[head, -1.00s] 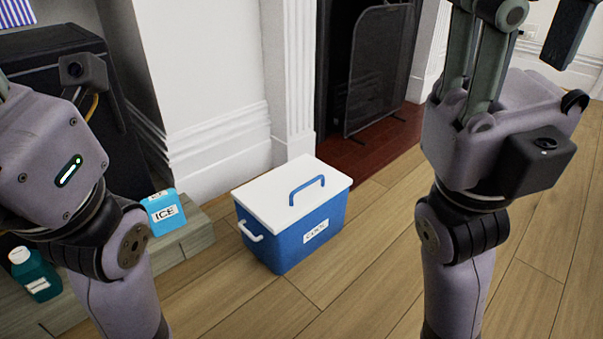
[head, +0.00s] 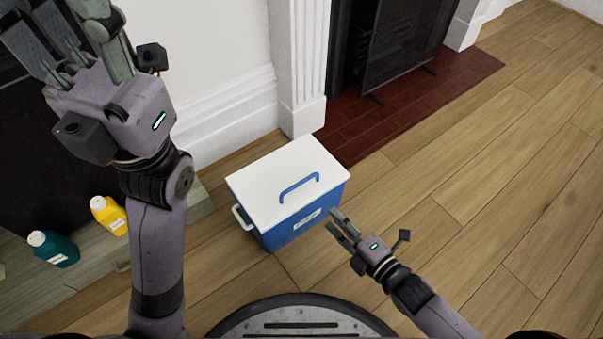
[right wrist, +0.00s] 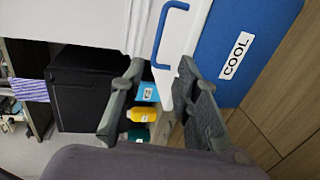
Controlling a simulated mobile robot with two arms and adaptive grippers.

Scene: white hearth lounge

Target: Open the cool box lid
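The cool box (head: 300,227) is blue with a white lid (head: 285,178), a blue lid handle (head: 298,187) and a pale side handle (head: 242,217). It stands upright on the floor with the lid shut. In the right wrist view the lid handle (right wrist: 160,40) and the COOL label (right wrist: 236,56) show. My right gripper (head: 334,221) is open and empty, just in front of the box's right front side, below lid level. Its two fingers are apart in the right wrist view (right wrist: 158,75). My left gripper (head: 62,22) is raised at the upper left, fingers spread, tips partly cut off.
A fireplace screen (head: 408,50) stands behind the box. Floor on the right is clear.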

